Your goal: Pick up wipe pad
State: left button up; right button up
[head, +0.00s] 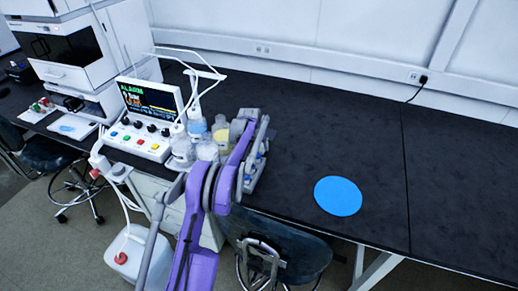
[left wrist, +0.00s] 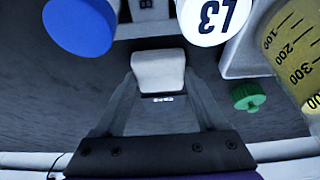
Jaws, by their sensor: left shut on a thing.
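A small white block-like pad, which I take to be the wipe pad (left wrist: 158,68), sits between the fingertips of my left gripper in the left wrist view. The gripper (head: 257,152) is shut on it, with a grey finger on each side. In the head view the gripper is over the black bench, just right of a cluster of bottles. The pad cannot be made out clearly there. My right gripper is not in view.
A blue disc (head: 338,196) lies on the bench (head: 330,120) to the right. Bottles, including a yellow one (head: 221,128), stand close left of the gripper, by a monitor (head: 152,108) reading ALARM. A white-lidded bottle marked L3 (left wrist: 214,16) is near.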

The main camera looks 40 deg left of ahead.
aim_at(259, 147)
pick_arm(q)
jog(key=shift+r, duration=0.1)
notch_tip(259, 147, up, 10)
dwell(0.4)
